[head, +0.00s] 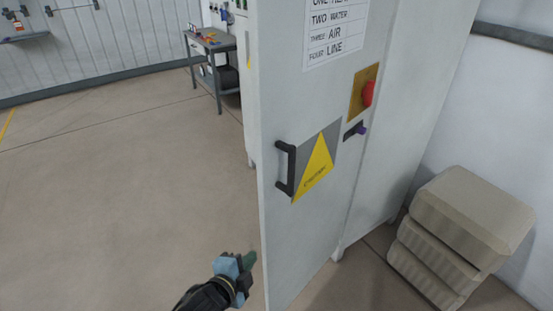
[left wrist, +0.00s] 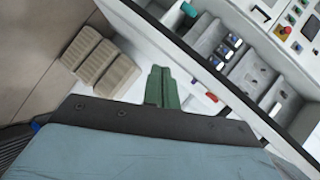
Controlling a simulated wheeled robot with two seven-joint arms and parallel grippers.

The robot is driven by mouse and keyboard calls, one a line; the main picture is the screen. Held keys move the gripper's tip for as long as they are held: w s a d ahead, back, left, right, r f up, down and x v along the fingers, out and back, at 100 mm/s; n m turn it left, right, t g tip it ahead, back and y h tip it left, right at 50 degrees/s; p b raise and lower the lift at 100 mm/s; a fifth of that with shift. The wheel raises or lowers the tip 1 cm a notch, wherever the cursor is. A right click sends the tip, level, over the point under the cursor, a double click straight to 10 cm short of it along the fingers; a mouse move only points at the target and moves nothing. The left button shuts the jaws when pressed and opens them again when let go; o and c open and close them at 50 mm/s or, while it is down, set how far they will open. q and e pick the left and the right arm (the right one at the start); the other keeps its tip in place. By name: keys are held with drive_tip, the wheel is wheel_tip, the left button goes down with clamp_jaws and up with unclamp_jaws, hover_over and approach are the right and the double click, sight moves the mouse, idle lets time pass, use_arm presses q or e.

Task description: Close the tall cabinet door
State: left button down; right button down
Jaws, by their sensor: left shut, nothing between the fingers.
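The tall cabinet door (head: 290,235) is a pale grey panel with a black handle (head: 285,168) near its left edge and a yellow triangle sign (head: 315,165). It stands swung out towards me from the cabinet (head: 425,100), hinged on the right, and hides the cabinet's opening. My left gripper (head: 250,258) is low, by the door's free left edge and below the handle. I cannot tell if it touches the door. Its green fingers are shut together and empty, as the left wrist view (left wrist: 163,88) also shows. My right gripper is out of view.
Stacked beige blocks (head: 465,225) stand on the floor right of the cabinet. A grey workbench (head: 212,47) is at the back. The floor to the left is clear. The left wrist view shows grey compartments with small coloured parts (left wrist: 262,78).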

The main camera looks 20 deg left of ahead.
sight(275, 170)
use_arm(q)
wheel_tip(275, 170, up, 22)
drive_tip(key=d+m+t+h+p, duration=0.1)
drive_tip(key=d+m+t+p, duration=0.1)
drive_tip(key=m+t, duration=0.2)
drive_tip(key=shift+m, duration=0.3)
drive_tip(key=w, duration=0.3)
drive_tip(key=w+d, duration=0.1)
drive_tip(key=w, duration=0.3)
drive_tip(key=w+p, duration=0.1)
drive_tip(key=w, duration=0.2)
drive_tip(key=shift+w+d, duration=0.15)
drive_tip(key=shift+d, duration=0.1)
drive_tip(key=shift+w, duration=0.1)
drive_tip(key=shift+a, duration=0.1)
